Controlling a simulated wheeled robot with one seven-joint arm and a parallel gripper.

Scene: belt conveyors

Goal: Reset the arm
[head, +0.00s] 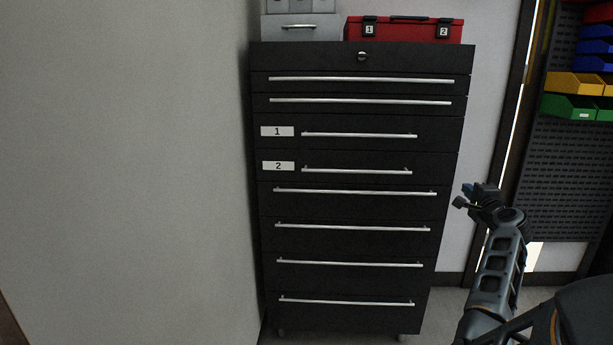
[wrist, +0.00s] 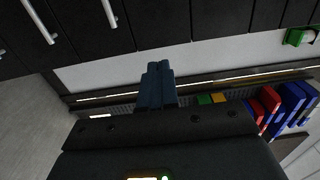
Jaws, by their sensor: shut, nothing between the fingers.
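My arm (head: 497,275) rises from the lower right of the head view. My gripper (head: 468,196) is at its upper end, to the right of the black drawer cabinet and apart from it in the picture. In the wrist view my gripper (wrist: 159,72) shows as two dark blue fingers lying together. It is shut and holds nothing.
A tall black drawer cabinet (head: 365,55) with silver handles and labels 1 and 2 stands by the left wall; all drawers look closed. A red toolbox (head: 402,30) and grey box (head: 300,28) sit on top. Coloured bins (head: 575,106) hang on a perforated panel at right.

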